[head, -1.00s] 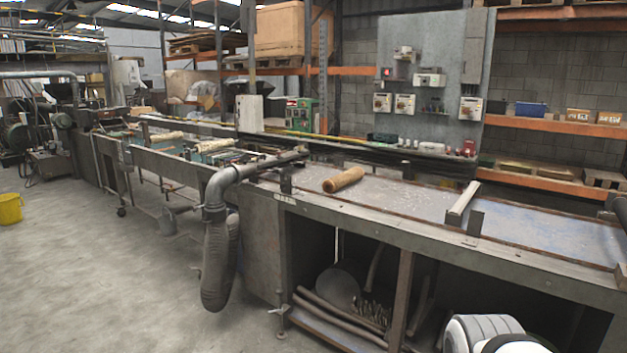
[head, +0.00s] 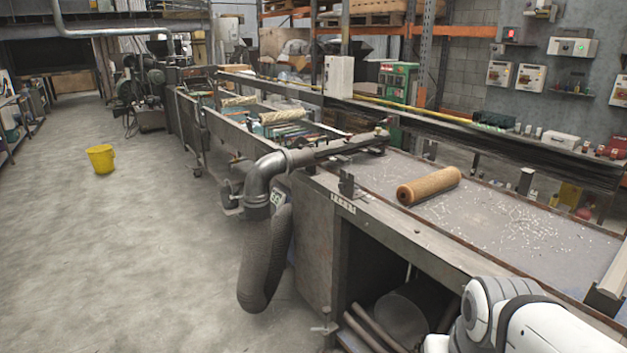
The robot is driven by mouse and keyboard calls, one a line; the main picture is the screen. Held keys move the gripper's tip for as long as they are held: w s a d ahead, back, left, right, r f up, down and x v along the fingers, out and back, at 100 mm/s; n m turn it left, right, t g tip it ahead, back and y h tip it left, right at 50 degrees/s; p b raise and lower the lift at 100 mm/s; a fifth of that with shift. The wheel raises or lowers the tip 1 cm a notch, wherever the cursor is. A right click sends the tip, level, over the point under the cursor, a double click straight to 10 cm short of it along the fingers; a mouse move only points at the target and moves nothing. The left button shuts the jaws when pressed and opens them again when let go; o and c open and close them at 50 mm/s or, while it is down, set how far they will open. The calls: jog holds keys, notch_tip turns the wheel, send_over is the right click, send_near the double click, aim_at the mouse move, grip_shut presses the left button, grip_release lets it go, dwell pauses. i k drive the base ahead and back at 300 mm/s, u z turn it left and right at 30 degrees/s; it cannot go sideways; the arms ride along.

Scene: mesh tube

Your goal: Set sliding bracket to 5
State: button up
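A small dark upright bracket (head: 347,186) stands on the front edge of the long machine bench, right of the grey pipe elbow; it looks like the sliding bracket. Just below it, on the bench's front face, is a pale strip with small marks (head: 342,203), too small to read. I cannot tell which mark the bracket stands at. White links of my arm show at the lower right, in front of the bench. My gripper is not in view.
A grey pipe with a hanging flexible hose (head: 265,258) juts out in front of the bench, left of the bracket. A brown roll (head: 429,186) lies on the bench top (head: 480,225). A yellow bucket (head: 101,158) stands on the open floor (head: 130,250) at left.

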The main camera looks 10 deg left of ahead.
aim_at(346, 185)
jog(key=u, duration=0.65)
jog(key=i, duration=1.05)
jog(key=u, duration=0.55)
jog(key=k, duration=0.85)
jog(key=u, duration=0.15)
jog(key=i, duration=0.85)
jog(key=z, duration=0.05)
